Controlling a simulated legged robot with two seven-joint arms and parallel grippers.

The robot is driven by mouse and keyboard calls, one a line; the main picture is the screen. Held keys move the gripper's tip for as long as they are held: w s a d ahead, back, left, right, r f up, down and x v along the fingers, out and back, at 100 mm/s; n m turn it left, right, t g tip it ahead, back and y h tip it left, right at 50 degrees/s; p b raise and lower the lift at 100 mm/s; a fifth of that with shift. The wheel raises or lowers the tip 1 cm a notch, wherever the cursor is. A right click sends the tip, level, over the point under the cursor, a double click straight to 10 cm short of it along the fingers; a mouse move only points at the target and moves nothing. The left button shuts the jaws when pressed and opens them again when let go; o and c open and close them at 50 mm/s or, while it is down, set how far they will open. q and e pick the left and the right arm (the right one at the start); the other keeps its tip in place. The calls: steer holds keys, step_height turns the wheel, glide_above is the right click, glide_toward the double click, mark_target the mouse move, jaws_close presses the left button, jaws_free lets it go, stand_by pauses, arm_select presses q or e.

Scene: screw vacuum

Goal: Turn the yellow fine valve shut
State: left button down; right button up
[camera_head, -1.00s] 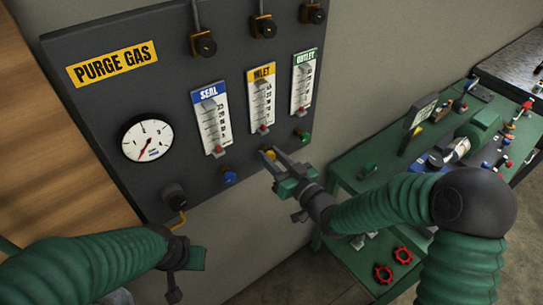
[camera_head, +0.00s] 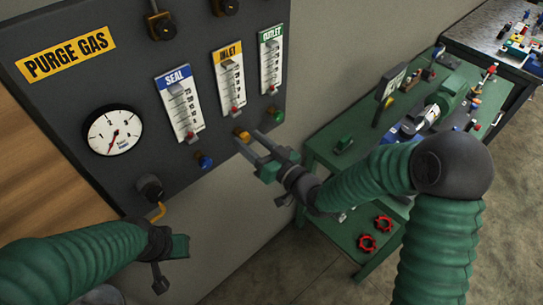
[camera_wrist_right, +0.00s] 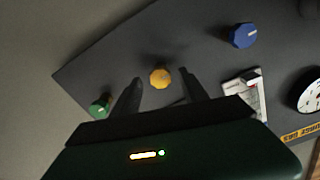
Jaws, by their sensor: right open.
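The yellow fine valve (camera_head: 241,133) is a small knob at the panel's lower edge, below the yellow INLET flowmeter (camera_head: 229,80). It also shows in the right wrist view (camera_wrist_right: 160,77), between the two dark fingers. My right gripper (camera_head: 249,138) is open, its fingers pointing at the panel with the tips on either side of the knob. In the right wrist view the right gripper (camera_wrist_right: 160,80) shows a gap on both sides of the knob. My left gripper (camera_head: 170,262) is low at the left, below the panel's black knob (camera_head: 150,187); its jaw opening is unclear.
The blue knob (camera_head: 205,161) and green knob (camera_head: 276,115) flank the yellow one on the dark panel (camera_head: 60,85). A round gauge (camera_head: 112,132) is at left. A green bench (camera_head: 325,150) with red handwheels (camera_head: 367,243) stands at right.

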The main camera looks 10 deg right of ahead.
steer(key=p+v, duration=0.8)
steer(key=v, duration=0.7)
steer(key=shift+p, duration=0.35)
steer(key=shift+w, duration=0.15)
